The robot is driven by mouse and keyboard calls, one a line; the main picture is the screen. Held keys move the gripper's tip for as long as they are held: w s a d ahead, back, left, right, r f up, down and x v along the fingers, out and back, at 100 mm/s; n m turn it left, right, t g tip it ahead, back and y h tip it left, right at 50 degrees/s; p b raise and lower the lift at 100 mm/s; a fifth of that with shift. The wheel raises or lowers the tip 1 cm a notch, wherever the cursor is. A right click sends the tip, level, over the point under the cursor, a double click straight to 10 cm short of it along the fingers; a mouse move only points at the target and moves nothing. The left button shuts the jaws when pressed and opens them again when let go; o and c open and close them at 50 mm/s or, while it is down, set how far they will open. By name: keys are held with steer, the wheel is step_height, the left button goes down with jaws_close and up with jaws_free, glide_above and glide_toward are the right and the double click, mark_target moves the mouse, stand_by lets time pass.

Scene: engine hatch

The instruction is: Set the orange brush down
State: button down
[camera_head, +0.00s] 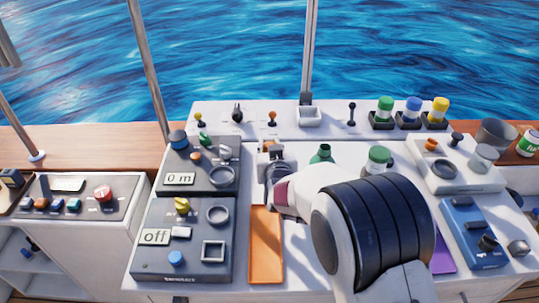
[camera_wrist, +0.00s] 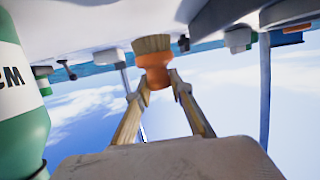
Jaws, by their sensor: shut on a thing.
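My gripper (camera_wrist: 160,84) is shut on the orange brush (camera_wrist: 154,62) in the wrist view. Its two fingers pinch the brush's orange body from both sides. The tan bristles point away from the fingers, toward the white console surface at the top of that upside-down picture. I cannot tell whether the bristles touch the surface. In the head view my gripper (camera_head: 272,163) is at the back middle of the console, right of the dark panels.
An orange tray (camera_head: 265,245) lies in front of my gripper on the white console. Dark panels (camera_head: 185,240) with knobs stand left. A green bottle (camera_head: 322,153) and a green-capped jar (camera_head: 378,158) stand right. A large green-and-white container (camera_wrist: 18,105) is close in the wrist view.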

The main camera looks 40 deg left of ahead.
steer(key=shift+f, duration=0.1)
steer(key=shift+f, duration=1.7)
steer(key=shift+f, duration=0.2)
steer(key=c, duration=1.8)
jaws_free()
steer(key=shift+r, duration=0.2)
steer(key=shift+s+d, duration=0.1)
steer(key=shift+v, duration=5.85)
